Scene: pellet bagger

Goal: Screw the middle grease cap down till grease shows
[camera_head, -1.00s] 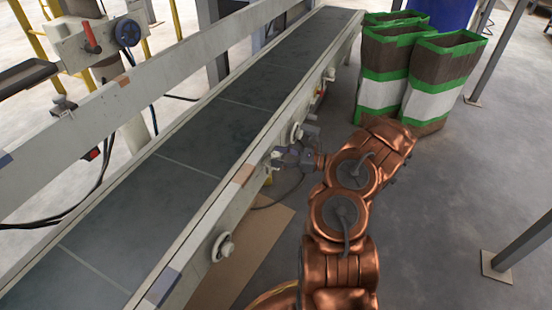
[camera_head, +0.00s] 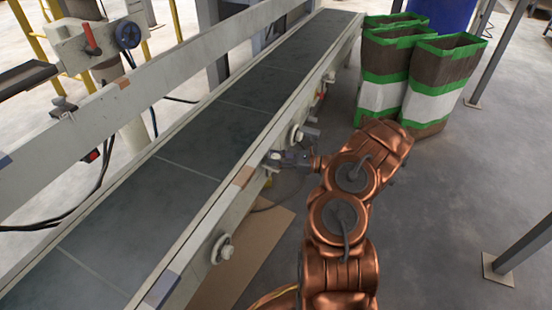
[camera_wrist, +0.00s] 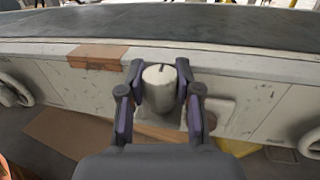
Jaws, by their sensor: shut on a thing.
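The middle grease cap (camera_wrist: 160,88) is a pale, worn cylinder on the side of the conveyor frame, with a short dark mark at its top edge. In the wrist view my gripper (camera_wrist: 162,97) has a finger on each side of it and is shut on it. In the head view my gripper (camera_head: 275,160) is at the conveyor's near side, and I cannot clearly make out the cap there. The cap's base and thread are hidden, and I cannot make out any grease.
The conveyor belt (camera_head: 205,132) runs beyond the frame. Round pale fittings sit along the side, one nearer (camera_head: 222,248) and one farther (camera_head: 296,135). A cardboard sheet (camera_head: 245,260) lies below. Striped bags (camera_head: 440,85) stand at the back right.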

